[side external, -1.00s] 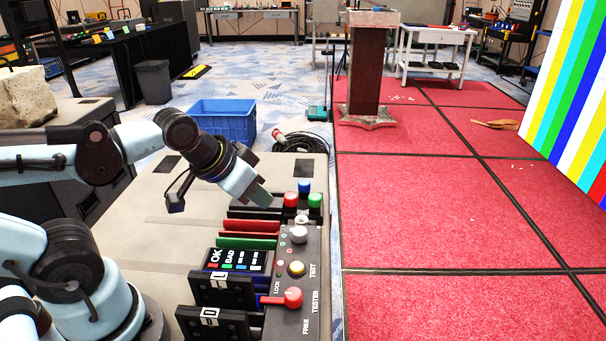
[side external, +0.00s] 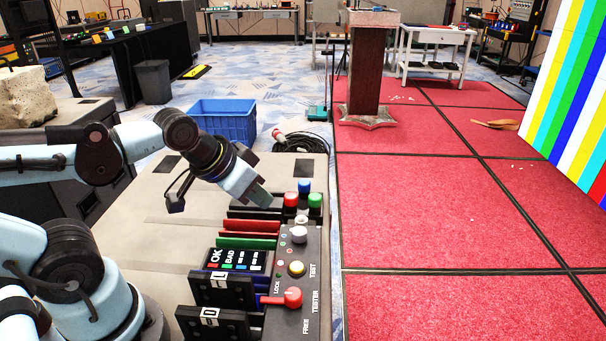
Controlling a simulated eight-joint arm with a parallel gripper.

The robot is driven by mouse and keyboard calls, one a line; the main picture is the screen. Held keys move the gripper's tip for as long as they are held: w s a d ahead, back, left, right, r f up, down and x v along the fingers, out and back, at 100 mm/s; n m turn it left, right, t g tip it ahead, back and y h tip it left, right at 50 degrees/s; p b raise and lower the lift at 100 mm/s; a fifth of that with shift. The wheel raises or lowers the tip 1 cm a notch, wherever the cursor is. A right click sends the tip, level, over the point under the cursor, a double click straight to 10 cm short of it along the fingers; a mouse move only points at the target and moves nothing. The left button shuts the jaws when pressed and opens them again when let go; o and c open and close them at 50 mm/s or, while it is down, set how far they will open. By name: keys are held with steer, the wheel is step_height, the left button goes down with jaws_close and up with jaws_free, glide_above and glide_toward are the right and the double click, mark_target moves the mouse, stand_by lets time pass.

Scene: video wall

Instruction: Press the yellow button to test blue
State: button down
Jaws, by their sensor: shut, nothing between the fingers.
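The yellow button (side external: 296,268) sits on the dark control panel beside the word TEST. A blue button (side external: 304,186) stands at the panel's far end, with a red button (side external: 290,200) and a green button (side external: 315,200) just in front of it. My gripper (side external: 262,197) is shut and empty. It hangs above the far left part of the panel, left of the red button and well beyond the yellow button, apart from it. The fingertips show only small and from the side.
A grey knob (side external: 299,234) and a red lever (side external: 291,297) lie on either side of the yellow button. Dark slotted blocks (side external: 222,290) and red and green strips (side external: 249,225) stand left of the panel. A colour-striped video wall (side external: 575,110) rises at right.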

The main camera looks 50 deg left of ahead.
steer(key=d+r+n+h, duration=0.2)
steer(key=d+h, duration=0.3)
steer(key=d, duration=0.3)
steer(key=shift+w, duration=0.15)
steer(key=shift+f, duration=0.15)
glide_above(291, 266)
steer(key=shift+t, duration=0.3)
steer(key=shift+w+f, duration=0.1)
steer(key=shift+f, duration=4.2)
steer(key=shift+f, duration=0.1)
steer(key=shift+f, duration=0.35)
